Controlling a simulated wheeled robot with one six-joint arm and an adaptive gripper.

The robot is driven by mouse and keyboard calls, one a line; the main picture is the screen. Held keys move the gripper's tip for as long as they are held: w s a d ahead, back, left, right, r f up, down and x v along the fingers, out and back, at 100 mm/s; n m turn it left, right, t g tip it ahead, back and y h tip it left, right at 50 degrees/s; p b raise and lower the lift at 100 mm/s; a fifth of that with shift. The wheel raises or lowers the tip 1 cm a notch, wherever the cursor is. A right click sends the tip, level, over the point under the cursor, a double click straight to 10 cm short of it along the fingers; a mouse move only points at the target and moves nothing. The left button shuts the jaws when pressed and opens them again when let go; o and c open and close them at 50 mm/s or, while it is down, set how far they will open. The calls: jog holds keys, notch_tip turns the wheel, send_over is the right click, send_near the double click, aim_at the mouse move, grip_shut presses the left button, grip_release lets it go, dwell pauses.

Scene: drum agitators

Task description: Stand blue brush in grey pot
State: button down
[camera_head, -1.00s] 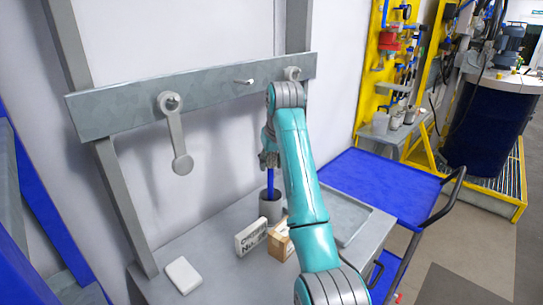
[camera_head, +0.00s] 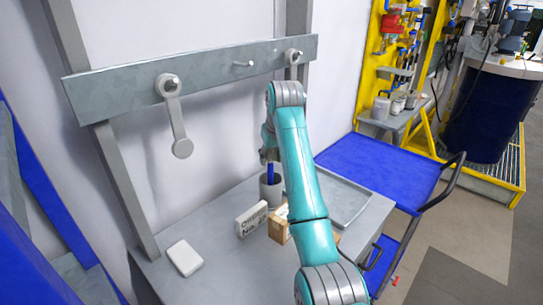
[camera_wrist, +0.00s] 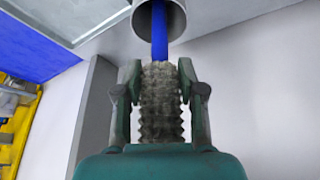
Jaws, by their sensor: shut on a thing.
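The blue brush shows its blue handle (camera_head: 270,172) in the head view, upright with its lower end inside the grey pot (camera_head: 270,190). In the wrist view the handle (camera_wrist: 159,35) runs into the mouth of the pot (camera_wrist: 172,14), and the grey bristly head (camera_wrist: 160,100) lies between my fingers. My gripper (camera_wrist: 160,75) is shut on the bristly head, above the pot. In the head view my gripper (camera_head: 269,152) is small and partly covered by my arm. The handle's lower end is hidden inside the pot, so I cannot tell whether it touches the bottom.
The pot stands on a grey table (camera_head: 215,225) near the wall. A white labelled box (camera_head: 251,219) and a brown box (camera_head: 279,225) stand in front of it. A white block (camera_head: 184,258) lies at left. A shallow tray (camera_head: 345,200) is at right, beside a blue cart (camera_head: 380,170).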

jog(key=c, duration=0.6)
grip_release()
notch_tip(320, 180, up, 10)
dwell(0.6)
